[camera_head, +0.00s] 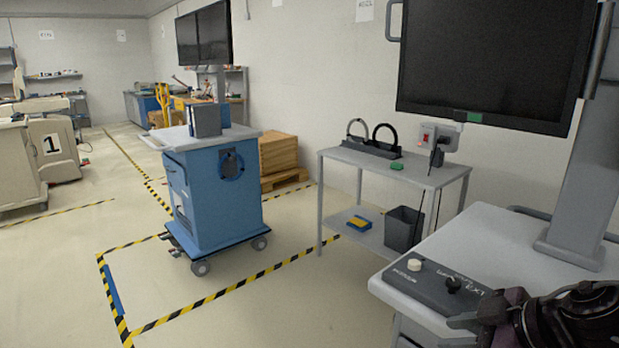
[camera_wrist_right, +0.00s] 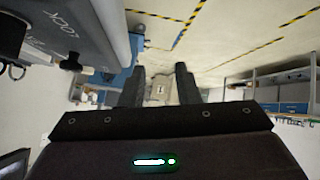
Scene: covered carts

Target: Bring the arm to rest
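My right gripper (camera_head: 510,318) shows at the bottom right of the head view, dark and partly cut off by the frame edge. It is in front of the white-topped cart (camera_head: 480,240) with the grey control panel (camera_head: 440,285). In the right wrist view the two dark fingers of my right gripper (camera_wrist_right: 159,86) stand apart with nothing between them. The grey panel (camera_wrist_right: 75,40) with a black knob is close by on the left of that view. My left gripper is in neither view.
A large dark monitor (camera_head: 490,60) stands over the cart on a grey column (camera_head: 590,190). A grey side table (camera_head: 390,170) with a bin (camera_head: 404,228) stands by the wall. A blue cart (camera_head: 215,195) stands at left-centre. Open floor (camera_head: 270,315) lies in front.

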